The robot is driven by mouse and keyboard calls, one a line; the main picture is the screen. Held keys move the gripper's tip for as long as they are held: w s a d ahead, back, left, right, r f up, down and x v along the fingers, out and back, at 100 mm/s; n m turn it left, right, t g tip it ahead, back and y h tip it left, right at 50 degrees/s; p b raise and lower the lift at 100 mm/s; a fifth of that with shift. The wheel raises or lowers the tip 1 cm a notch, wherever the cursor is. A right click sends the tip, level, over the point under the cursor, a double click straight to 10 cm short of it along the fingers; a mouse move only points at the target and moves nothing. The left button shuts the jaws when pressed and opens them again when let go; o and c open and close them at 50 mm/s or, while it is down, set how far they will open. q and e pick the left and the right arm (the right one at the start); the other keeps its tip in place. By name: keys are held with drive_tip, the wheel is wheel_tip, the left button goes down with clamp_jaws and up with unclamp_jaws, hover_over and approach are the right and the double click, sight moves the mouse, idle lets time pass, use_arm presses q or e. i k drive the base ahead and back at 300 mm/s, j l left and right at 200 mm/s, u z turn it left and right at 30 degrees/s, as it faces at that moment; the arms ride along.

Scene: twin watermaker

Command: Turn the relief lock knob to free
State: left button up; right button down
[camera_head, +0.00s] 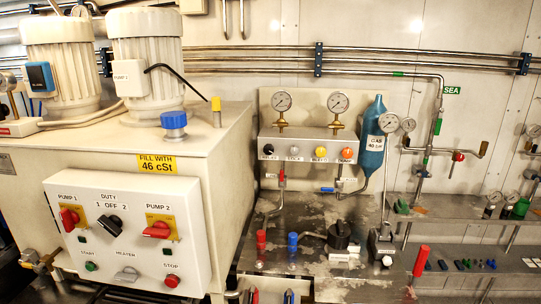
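No thing in the head view can be surely read as the relief lock knob, because the small labels are too blurred. A gauge panel (307,138) at the centre carries a black knob (268,149), a grey knob (294,150), a yellow knob (320,152) and an orange knob (346,153), each with a small label. Below, on the metal bench, stands a larger black knob (339,235) on a block with a white label. A smaller grey block with a gauge stem (384,243) stands to its right. Neither of my grippers is in view.
A beige tank (215,150) with two motors and a white control box (130,235) fills the left. A red-capped handle (262,240), a blue-capped handle (292,242) and an upright red handle (421,260) rise near the bench. A blue gas bottle (374,140) hangs behind.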

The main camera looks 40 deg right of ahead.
sight(294, 150)
drive_tip(key=z, duration=1.65)
drive_tip(key=i+j+z, duration=0.1)
drive_tip(key=j, duration=0.2)
